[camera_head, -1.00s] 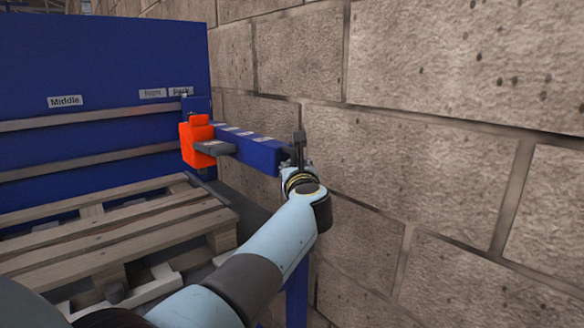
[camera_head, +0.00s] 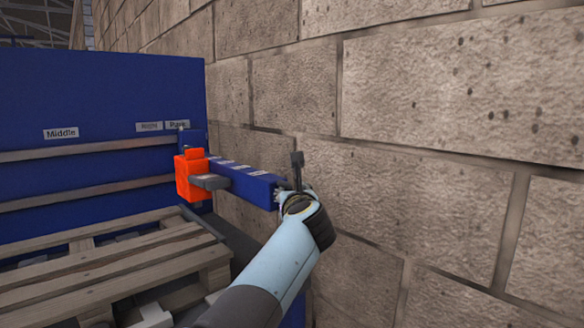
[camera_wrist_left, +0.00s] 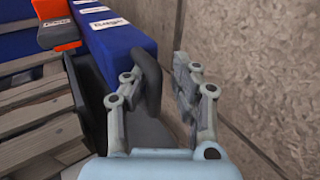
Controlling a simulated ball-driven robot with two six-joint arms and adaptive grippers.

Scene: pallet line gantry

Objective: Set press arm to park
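A blue beam (camera_head: 248,184) with several small labels on top runs from the blue panel toward me along the wall. An orange block (camera_head: 190,174) with a dark grey lever (camera_head: 209,182) sits at its far end, below the "Park" label (camera_head: 177,125). I cannot tell which of these parts is the press arm. My left gripper (camera_head: 292,180) is at the beam's near end. The orange block (camera_wrist_left: 50,10) shows at top left. My right gripper is out of view.
The blue panel (camera_head: 100,85) carries a "Middle" label (camera_head: 61,133) to the left and another small label beside "Park". A wooden pallet (camera_head: 120,270) lies at lower left. A stone block wall (camera_head: 430,130) stands close on the right of the beam and gripper.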

